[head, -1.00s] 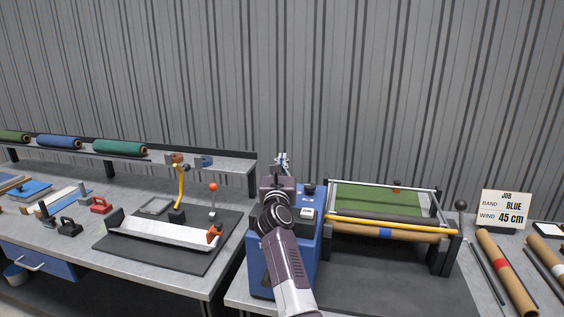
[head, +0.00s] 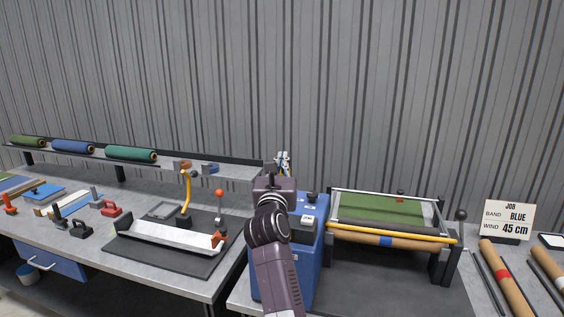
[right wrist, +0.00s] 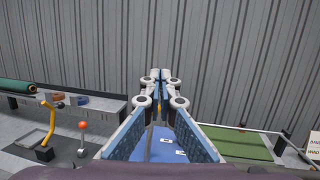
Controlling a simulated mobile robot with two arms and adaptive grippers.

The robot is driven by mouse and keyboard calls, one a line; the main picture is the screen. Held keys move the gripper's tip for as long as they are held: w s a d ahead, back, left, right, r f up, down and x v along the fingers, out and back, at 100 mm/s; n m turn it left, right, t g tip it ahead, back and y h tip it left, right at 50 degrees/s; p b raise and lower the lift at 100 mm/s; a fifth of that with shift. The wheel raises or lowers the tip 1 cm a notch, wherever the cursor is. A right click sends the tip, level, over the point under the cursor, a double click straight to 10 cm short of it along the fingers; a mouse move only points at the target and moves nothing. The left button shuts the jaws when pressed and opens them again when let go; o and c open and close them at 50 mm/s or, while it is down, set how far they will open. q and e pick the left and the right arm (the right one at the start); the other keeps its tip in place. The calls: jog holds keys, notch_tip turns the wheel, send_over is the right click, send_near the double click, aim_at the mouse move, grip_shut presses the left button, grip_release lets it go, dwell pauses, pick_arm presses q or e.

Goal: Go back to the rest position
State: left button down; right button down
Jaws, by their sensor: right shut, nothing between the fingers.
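My right gripper (head: 283,160) points away from me, over the blue machine housing (head: 310,265) in the head view. In the right wrist view its two fingers (right wrist: 160,76) meet at the tips, with nothing between them. My right arm hides part of the blue housing. My left gripper is not in view.
A winding machine with green turf (head: 380,208) and a yellow bar (head: 390,232) stands right of my arm. A job sign (head: 508,219) reads BLUE, 45 cm. Cardboard tubes (head: 507,279) lie at right. A cutting tray (head: 172,238) and turf rolls (head: 131,153) are at left.

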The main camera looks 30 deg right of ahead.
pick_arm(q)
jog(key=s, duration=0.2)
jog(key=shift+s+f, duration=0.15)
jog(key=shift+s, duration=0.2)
pick_arm(e)
jog(key=shift+s+a+r, duration=0.15)
jog(key=shift+s+a, duration=0.1)
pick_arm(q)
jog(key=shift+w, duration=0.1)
